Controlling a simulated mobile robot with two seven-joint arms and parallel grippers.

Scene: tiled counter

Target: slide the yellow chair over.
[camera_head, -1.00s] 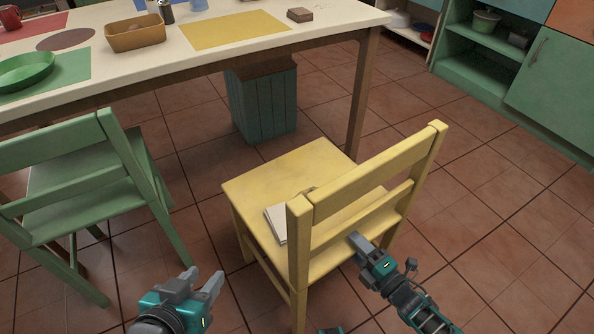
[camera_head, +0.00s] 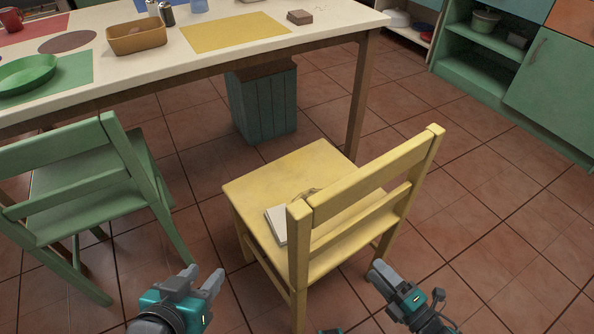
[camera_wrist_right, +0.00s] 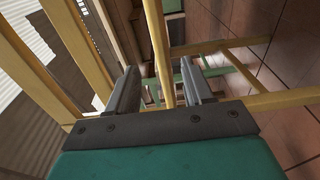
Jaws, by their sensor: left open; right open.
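The yellow chair (camera_head: 318,170) stands upright with its seat toward the table and its slatted back toward me. A white pad (camera_head: 277,222) lies on its seat. My right gripper (camera_head: 378,272) is open and empty, low at the right of the chair's back. In the right wrist view the open fingers (camera_wrist_right: 160,85) point down past yellow chair bars (camera_wrist_right: 156,45); one bar appears between them, but I cannot tell its depth. My left gripper (camera_head: 204,277) is open and empty, left of the chair.
A green chair (camera_head: 80,185) stands at the left. The table (camera_head: 330,32) is beyond the yellow chair, with a green bin (camera_head: 262,100) under it. Tiled floor (camera_head: 480,170) is clear at the right, before green cabinets (camera_head: 550,90).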

